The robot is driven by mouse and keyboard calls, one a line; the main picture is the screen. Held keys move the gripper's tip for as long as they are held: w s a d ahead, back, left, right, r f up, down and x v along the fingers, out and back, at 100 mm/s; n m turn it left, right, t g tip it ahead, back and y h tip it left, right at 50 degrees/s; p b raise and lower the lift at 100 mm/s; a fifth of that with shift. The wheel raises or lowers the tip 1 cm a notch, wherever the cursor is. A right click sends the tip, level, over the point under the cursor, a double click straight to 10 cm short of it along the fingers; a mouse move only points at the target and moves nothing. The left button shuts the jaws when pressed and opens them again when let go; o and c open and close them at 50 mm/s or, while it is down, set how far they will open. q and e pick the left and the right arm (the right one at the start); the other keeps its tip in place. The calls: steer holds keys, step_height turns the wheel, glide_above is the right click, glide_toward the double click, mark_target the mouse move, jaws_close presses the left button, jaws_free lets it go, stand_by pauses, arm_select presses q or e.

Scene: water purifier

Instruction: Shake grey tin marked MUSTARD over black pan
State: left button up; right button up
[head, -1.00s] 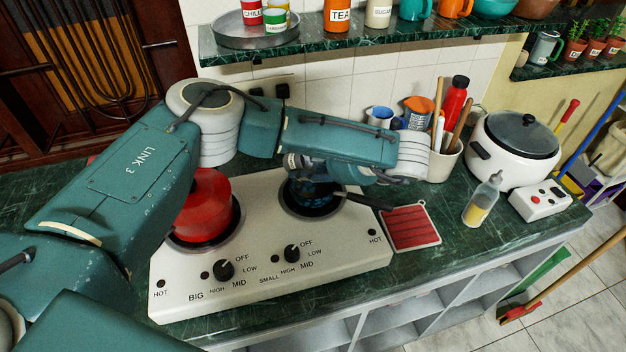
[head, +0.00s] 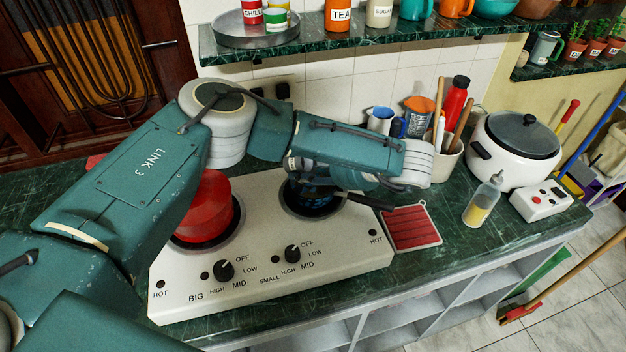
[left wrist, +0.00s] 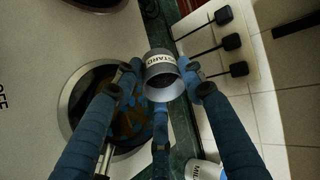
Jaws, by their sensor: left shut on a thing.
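The grey tin (left wrist: 164,79) with a white label reading "STARD" shows in the left wrist view. My left gripper (left wrist: 162,82) is shut on it, one blue finger on each side. The tin is tilted, one round end facing the camera. The black pan (left wrist: 97,116) is on a burner below and to the left of the tin, with something orange-brown in it. In the head view my left gripper (head: 312,182) is over the pan and hides most of it. The pan's dark handle (head: 370,201) points right. The tin cannot be made out there. My right gripper is out of view.
A red pot (head: 207,207) stands on the big burner of the white stove (head: 270,287). A red mat (head: 411,228), a squeeze bottle (head: 482,202) and a white cooker (head: 515,150) are to the right. A green shelf (head: 330,45) overhangs the back.

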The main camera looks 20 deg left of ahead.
arm_select(q)
steer(key=shift+d+y, duration=0.2)
steer(key=shift+y, duration=0.8)
stand_by(1.7)
steer(key=shift+d+r+m+y+b, duration=0.15)
steer(key=shift+m+y+b, duration=0.2)
steer(key=shift+y, duration=0.35)
stand_by(1.5)
steer(key=shift+a+h+p, duration=0.3)
steer(key=shift+a+h, duration=0.1)
steer(key=shift+h, duration=0.3)
steer(key=shift+a+f+h, duration=0.1)
steer(key=shift+f+h, duration=0.3)
steer(key=shift+a, duration=0.15)
steer(key=shift+f, duration=0.1)
